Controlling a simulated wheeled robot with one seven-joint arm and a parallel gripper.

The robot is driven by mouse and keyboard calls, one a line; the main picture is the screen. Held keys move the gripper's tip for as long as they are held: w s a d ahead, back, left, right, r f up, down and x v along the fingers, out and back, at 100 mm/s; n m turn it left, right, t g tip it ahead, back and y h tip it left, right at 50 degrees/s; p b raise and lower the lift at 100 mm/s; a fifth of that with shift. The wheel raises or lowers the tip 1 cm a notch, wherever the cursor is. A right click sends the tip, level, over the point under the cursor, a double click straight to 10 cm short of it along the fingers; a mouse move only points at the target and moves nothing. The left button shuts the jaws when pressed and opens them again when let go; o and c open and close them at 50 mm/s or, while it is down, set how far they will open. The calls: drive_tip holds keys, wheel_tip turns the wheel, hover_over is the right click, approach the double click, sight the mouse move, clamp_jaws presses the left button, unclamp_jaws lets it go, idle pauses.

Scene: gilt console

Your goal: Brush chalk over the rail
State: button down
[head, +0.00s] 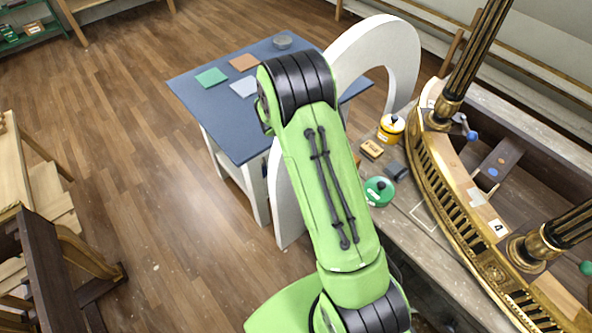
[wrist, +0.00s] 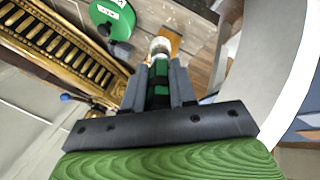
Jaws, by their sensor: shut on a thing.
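In the wrist view my gripper (wrist: 160,72) is shut on a brush (wrist: 158,92) with a green and black banded handle. Its pale round head (wrist: 160,46) sticks out beyond the fingertips. The curved gilt rail (head: 460,205) with dark slots runs down the right of the head view; it also shows at the upper left of the wrist view (wrist: 62,50). In the head view my arm hides my gripper. I cannot tell whether the brush touches anything.
A yellow pot (head: 391,127), a brown block (head: 372,149) and a dark block (head: 396,170) sit on the grey wooden bench (head: 435,252). A white arch (head: 385,42) stands behind my arm. A blue table (head: 215,110) holds coloured squares. Dark gilt columns (head: 475,60) rise from the rail.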

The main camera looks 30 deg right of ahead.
drive_tip(key=s+d+r+m+g+p, duration=0.1)
drive_tip(key=s+d+r+m, duration=0.35)
drive_tip(key=d, duration=0.25)
drive_tip(key=s+d+r+m+g+p, duration=0.1)
drive_tip(key=s+d+r+m, duration=0.3)
drive_tip(key=d, duration=0.3)
drive_tip(key=s+d+r+m+g+y, duration=0.1)
drive_tip(key=s+d+r+m, duration=0.2)
drive_tip(key=s, duration=0.5)
drive_tip(key=s+d+r+m+g, duration=0.1)
drive_tip(key=s+d+r+m, duration=0.3)
drive_tip(key=s+d, duration=0.2)
drive_tip(key=shift+s+r+y, duration=0.35)
drive_tip(key=shift+s+y, duration=0.05)
drive_tip(key=shift+s, duration=0.8)
drive_tip(key=shift+a, duration=0.1)
